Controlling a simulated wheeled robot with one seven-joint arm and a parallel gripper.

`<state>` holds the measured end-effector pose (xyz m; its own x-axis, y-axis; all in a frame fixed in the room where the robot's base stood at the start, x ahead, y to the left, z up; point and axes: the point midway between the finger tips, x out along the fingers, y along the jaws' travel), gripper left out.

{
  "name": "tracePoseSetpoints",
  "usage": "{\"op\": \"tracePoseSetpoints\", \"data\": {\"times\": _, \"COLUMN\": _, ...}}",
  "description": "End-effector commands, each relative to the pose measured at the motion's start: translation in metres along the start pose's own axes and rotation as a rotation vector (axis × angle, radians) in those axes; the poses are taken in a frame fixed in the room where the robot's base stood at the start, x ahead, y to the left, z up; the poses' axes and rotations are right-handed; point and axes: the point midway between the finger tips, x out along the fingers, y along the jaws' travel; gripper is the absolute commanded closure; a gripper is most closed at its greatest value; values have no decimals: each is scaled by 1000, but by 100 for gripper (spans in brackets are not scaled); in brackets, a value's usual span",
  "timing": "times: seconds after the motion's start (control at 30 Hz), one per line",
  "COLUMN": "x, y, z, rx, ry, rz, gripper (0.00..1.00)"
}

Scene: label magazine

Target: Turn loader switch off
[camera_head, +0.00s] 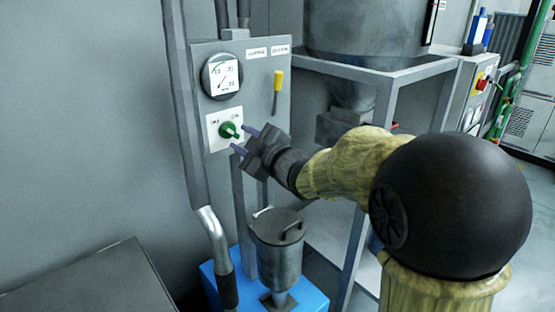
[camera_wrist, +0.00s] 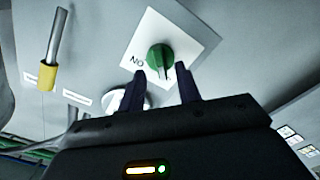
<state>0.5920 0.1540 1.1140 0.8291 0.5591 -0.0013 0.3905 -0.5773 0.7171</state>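The loader switch (camera_head: 229,130) is a green rotary knob on a white plate (camera_head: 214,143) on the grey panel, below a round gauge. In the wrist view the green knob (camera_wrist: 159,58) sits just beyond my fingertips, with lettering on the plate beside it. My gripper (camera_head: 243,140) points at the knob from the right; in the wrist view its two dark fingers (camera_wrist: 163,80) stand apart at the knob's near edge. The gripper is open with nothing held. Whether a fingertip touches the knob cannot be told.
The round gauge (camera_head: 222,77) and a yellow-handled lever (camera_head: 277,88) are on the same panel. A grey pipe (camera_head: 187,110) runs down the panel's left side. A lidded metal canister (camera_head: 279,246) stands below on a blue base. A steel frame (camera_head: 385,88) with a hopper stands to the right.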

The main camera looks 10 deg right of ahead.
Motion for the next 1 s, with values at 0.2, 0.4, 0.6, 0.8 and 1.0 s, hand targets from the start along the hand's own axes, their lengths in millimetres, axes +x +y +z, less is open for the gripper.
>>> {"op": "tracePoseSetpoints", "data": {"times": 0.2, "x": -45, "y": 1, "z": 0, "rx": -2, "ry": -2, "rz": 3, "gripper": 66}}
{"op": "tracePoseSetpoints", "data": {"times": 0.4, "x": -85, "y": 1, "z": 0, "rx": -2, "ry": -2, "rz": 3, "gripper": 66}}
{"op": "tracePoseSetpoints", "data": {"times": 0.6, "x": -123, "y": 1, "z": 0, "rx": -2, "ry": -3, "rz": 2, "gripper": 66}}
{"op": "tracePoseSetpoints", "data": {"times": 0.8, "x": -144, "y": 0, "z": 1, "rx": -1, "ry": -3, "rz": 0, "gripper": 66}}
{"op": "tracePoseSetpoints", "data": {"times": 1.0, "x": -146, "y": 0, "z": 1, "rx": -2, "ry": -2, "rz": -1, "gripper": 66}}
